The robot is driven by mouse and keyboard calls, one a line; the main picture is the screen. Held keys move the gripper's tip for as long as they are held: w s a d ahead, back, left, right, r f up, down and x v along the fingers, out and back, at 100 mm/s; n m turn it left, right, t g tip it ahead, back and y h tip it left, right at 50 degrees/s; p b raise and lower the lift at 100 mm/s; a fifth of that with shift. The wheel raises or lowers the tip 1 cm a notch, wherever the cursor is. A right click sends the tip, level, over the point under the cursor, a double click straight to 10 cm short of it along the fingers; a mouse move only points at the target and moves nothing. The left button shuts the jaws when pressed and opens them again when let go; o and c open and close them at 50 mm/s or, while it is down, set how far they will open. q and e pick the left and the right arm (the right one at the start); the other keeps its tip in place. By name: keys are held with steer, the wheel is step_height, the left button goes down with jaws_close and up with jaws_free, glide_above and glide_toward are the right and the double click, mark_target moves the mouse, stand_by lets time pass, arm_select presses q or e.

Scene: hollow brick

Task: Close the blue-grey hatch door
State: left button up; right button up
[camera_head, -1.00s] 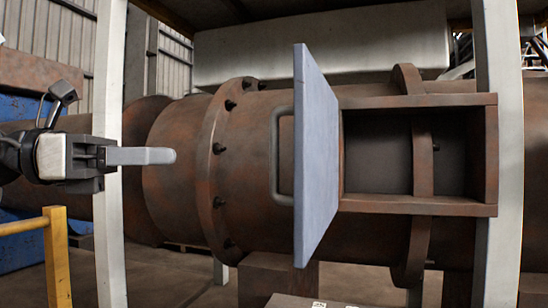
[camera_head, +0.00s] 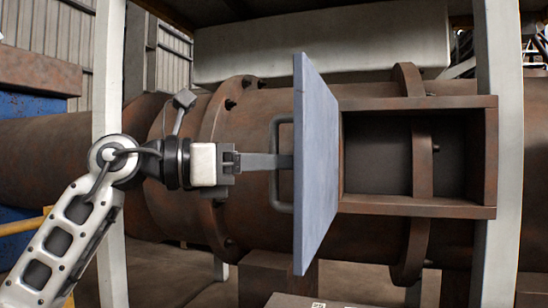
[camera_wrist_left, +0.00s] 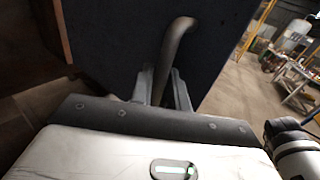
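The blue-grey hatch door (camera_head: 316,160) stands open, sticking out from the left edge of a rusty box-shaped opening (camera_head: 418,210) on the big pipe. A dark loop handle (camera_head: 280,190) is on its left-hand face. My left gripper (camera_head: 285,161) reaches in from the left at the handle, its fingertips close to that face. In the left wrist view the door is a dark panel (camera_wrist_left: 115,45), and the handle bar (camera_wrist_left: 172,55) runs between the two fingers of my left gripper (camera_wrist_left: 163,85). The fingers are apart, with gaps beside the bar. My right gripper is not in view.
The rusty pipe (camera_head: 60,140) with bolted flanges runs behind the door. White posts stand on the left (camera_head: 110,260) and right (camera_head: 500,250). A yellow rail (camera_head: 22,226) is at the lower left. The box opening is empty in front of the pipe.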

arm_select(q)
steer(key=shift+w+d, duration=0.1)
steer(key=shift+d, duration=0.15)
jaws_close()
